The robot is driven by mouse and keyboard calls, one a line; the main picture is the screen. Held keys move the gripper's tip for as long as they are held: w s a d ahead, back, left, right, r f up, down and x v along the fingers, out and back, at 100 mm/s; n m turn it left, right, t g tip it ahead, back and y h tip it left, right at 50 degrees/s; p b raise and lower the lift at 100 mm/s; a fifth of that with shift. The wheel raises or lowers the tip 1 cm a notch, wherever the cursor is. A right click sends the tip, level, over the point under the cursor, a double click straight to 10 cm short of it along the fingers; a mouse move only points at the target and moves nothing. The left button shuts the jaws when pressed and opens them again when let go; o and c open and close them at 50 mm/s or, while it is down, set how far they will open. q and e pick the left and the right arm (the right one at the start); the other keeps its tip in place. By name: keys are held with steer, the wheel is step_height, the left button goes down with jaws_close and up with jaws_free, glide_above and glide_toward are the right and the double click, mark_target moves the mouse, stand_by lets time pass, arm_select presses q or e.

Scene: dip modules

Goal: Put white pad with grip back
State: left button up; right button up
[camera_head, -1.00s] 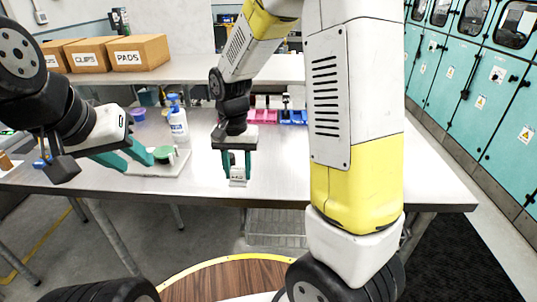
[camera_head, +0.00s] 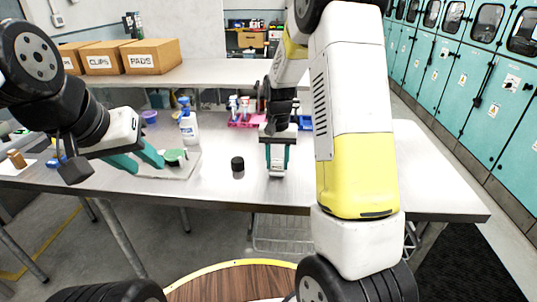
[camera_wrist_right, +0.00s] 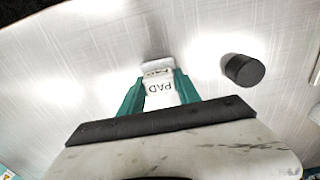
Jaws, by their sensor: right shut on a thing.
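My right gripper (camera_head: 277,170) is shut on a white pad (camera_head: 277,159) and holds it upright over the steel table's front part. Whether the pad touches the table is unclear. My left gripper (camera_head: 146,161) is open and empty, beside a green round object (camera_head: 174,156) on a white board (camera_head: 183,170).
A black cylinder (camera_head: 238,164) stands left of the right gripper; it also shows in the right wrist view (camera_wrist_right: 244,70). A spray bottle (camera_head: 188,125) stands behind the board. Pink (camera_head: 246,120) and blue bins are at the back. A PADS box (camera_head: 152,56) sits on the rear shelf. The table's right side is clear.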

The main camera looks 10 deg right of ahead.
steer(key=shift+f, duration=0.35)
steer(key=shift+f, duration=0.2)
steer(key=o, duration=1.2)
steer(key=shift+r, duration=0.1)
